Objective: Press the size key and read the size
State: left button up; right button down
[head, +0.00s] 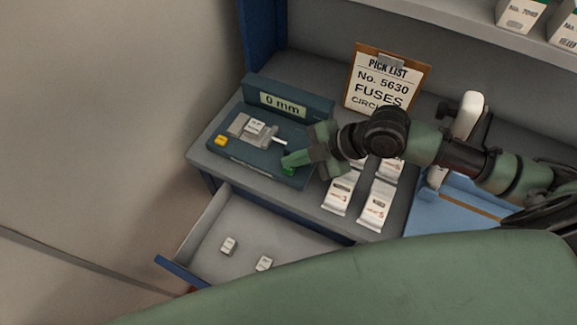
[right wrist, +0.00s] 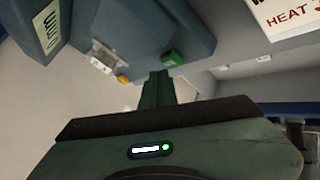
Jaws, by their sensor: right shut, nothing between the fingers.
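The blue gauge (head: 262,158) stands at the left of the worktop, and its display (head: 283,104) reads 0 mm. A small white-labelled piece (head: 256,127) sits in its grey clamp. A yellow key (head: 221,141) is at the gauge's left and a green key (head: 289,171) at its front right; both also show in the right wrist view, green (right wrist: 172,58) and yellow (right wrist: 122,78). My right gripper (head: 292,158) is shut and empty, its tips close by the green key; I cannot tell whether they touch. My left gripper is not in view.
White packets (head: 377,206) lie right of the gauge. A pick list board (head: 385,78) reading No. 5630 FUSES stands behind. An open drawer (head: 205,225) below holds small white pieces. A blue tray (head: 432,215) is at the right, and boxes (head: 521,13) are on the shelf.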

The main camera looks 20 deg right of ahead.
aim_at(293, 169)
jog(key=shift+f+b, duration=0.3)
jog(key=shift+f, duration=0.45)
dwell(0.6)
jog(key=shift+r, duration=0.1)
jog(key=shift+r+p, duration=0.85)
jog(key=shift+p, duration=0.05)
jog(key=shift+r, duration=0.15)
notch_tip(293, 169, up, 5)
jog(key=p, duration=0.5)
jog(key=shift+f, duration=0.2)
dwell(0.4)
